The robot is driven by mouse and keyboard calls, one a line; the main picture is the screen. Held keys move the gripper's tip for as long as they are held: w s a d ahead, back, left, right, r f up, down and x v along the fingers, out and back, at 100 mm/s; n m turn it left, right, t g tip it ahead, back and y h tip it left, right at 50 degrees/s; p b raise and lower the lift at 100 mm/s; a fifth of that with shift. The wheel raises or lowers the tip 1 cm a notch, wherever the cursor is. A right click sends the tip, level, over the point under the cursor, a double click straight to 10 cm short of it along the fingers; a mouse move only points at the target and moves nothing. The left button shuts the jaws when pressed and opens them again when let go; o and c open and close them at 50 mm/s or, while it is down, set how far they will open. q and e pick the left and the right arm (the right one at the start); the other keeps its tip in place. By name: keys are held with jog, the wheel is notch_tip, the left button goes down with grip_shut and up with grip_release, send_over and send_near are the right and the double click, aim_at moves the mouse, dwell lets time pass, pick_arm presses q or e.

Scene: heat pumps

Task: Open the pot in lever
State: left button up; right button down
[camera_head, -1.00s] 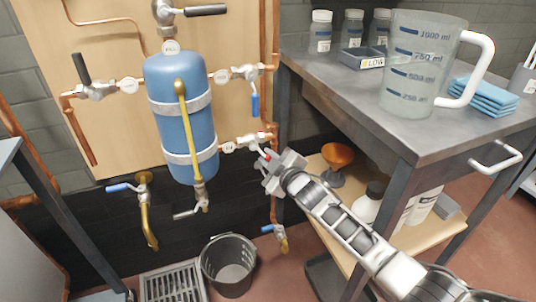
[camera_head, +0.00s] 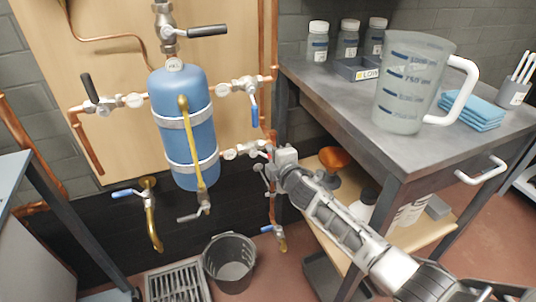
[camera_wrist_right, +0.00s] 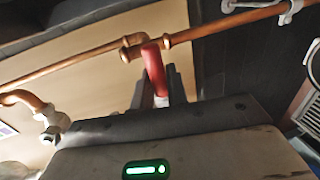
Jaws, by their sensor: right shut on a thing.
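A small valve (camera_head: 250,149) sits on the lower copper pipe to the right of the blue tank (camera_head: 186,130). My right gripper (camera_head: 270,155) is at this valve, just left of the table's leg. In the right wrist view, a red lever handle (camera_wrist_right: 155,70) stands between the dark fingers of my right gripper (camera_wrist_right: 157,85), which are shut on it. The fingers hide part of the lever, and the valve's exact angle cannot be told. The labels by the valves are too small to read. My left gripper is not in view.
A metal table (camera_head: 345,100) with a measuring jug (camera_head: 405,95) stands close right of my right arm. A blue-handled valve (camera_head: 254,108) hangs above my gripper. A dark bucket (camera_head: 230,262) and a floor grate (camera_head: 178,283) lie below.

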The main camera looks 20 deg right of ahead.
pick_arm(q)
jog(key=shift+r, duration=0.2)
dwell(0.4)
pick_arm(e)
jog(key=c, duration=1.5)
grip_release()
jog(key=shift+r, duration=0.1)
jog(key=shift+o, duration=0.2)
jog(key=shift+s, duration=0.1)
